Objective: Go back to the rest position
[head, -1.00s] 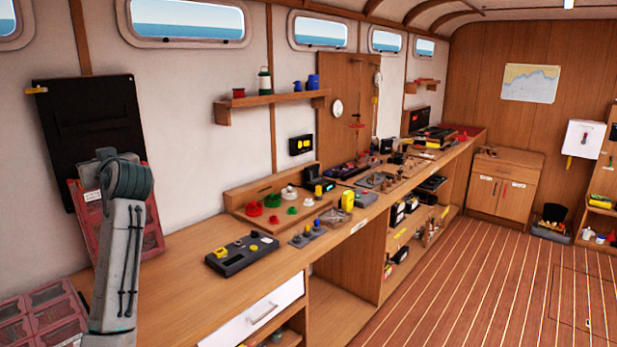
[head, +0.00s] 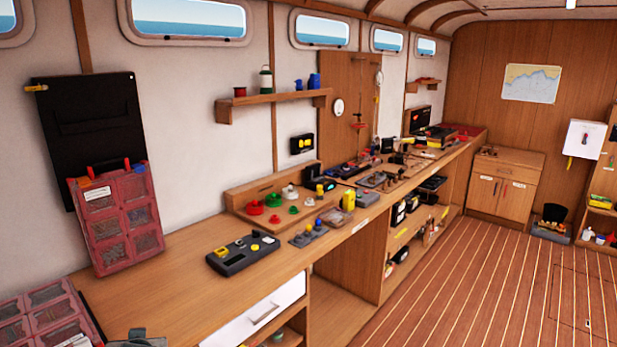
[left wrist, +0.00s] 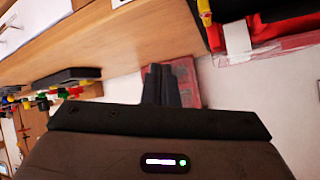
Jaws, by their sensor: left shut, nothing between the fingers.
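My left gripper (left wrist: 160,72) shows in the left wrist view with its two dark fingers together and nothing between them. A red compartment box on the worktop shows behind the fingertips, with a gap that I cannot judge. In the head view only a small grey piece of my left arm shows at the bottom edge, and the gripper itself is out of that view. My right arm and gripper show in neither view.
The wooden worktop (head: 185,262) runs along the wall. A red compartment box (head: 120,220) stands upright on it, and another (head: 45,318) lies at the lower left. A black control box (head: 242,253) sits farther right. The striped floor (head: 450,290) is clear.

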